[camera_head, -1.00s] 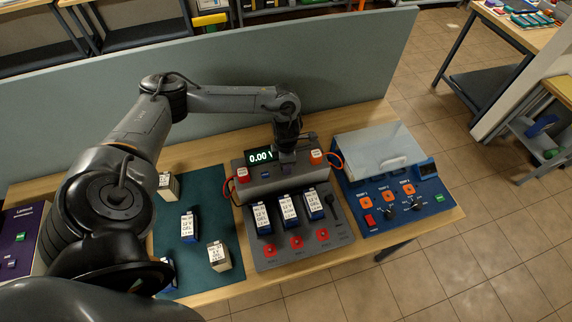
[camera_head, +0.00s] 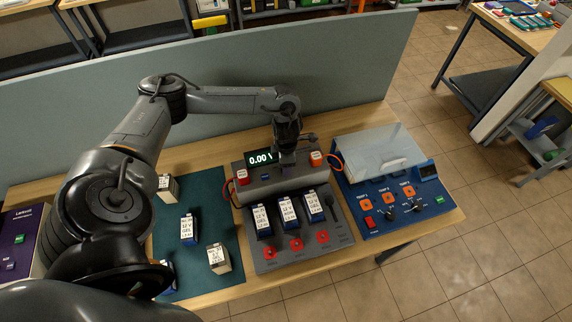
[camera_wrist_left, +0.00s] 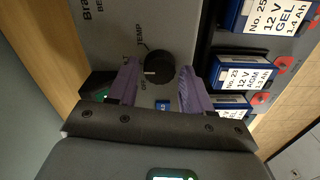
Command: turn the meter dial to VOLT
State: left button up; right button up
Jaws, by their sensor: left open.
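The meter dial is a round black knob (camera_wrist_left: 160,68) with a white pointer line on the grey meter panel (camera_wrist_left: 110,50) in the left wrist view. The pointer aims left in that view; a TEMP label is legible above it, and the other labels are partly hidden by a finger. My left gripper (camera_wrist_left: 160,88) is open, its two purple fingers on either side of the knob, apart from it as far as I can tell. In the head view my left gripper (camera_head: 287,160) is over the meter (camera_head: 262,185), hiding the dial. The display (camera_head: 262,157) reads 0.00 V.
Several labelled batteries (camera_head: 287,210) stand in the grey tester in front of the meter. More batteries (camera_head: 218,258) stand on the green mat (camera_head: 205,185). A blue charger unit (camera_head: 400,200) with a clear cover stands to the right. A grey partition (camera_head: 340,65) runs behind the table.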

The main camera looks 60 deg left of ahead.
pick_arm(q)
notch_tip(320, 180, up, 6)
jog(key=shift+f, duration=0.15)
notch_tip(320, 180, up, 5)
jog(key=p, duration=0.2)
jog(key=shift+f+p, duration=0.15)
jog(key=shift+p, duration=0.2)
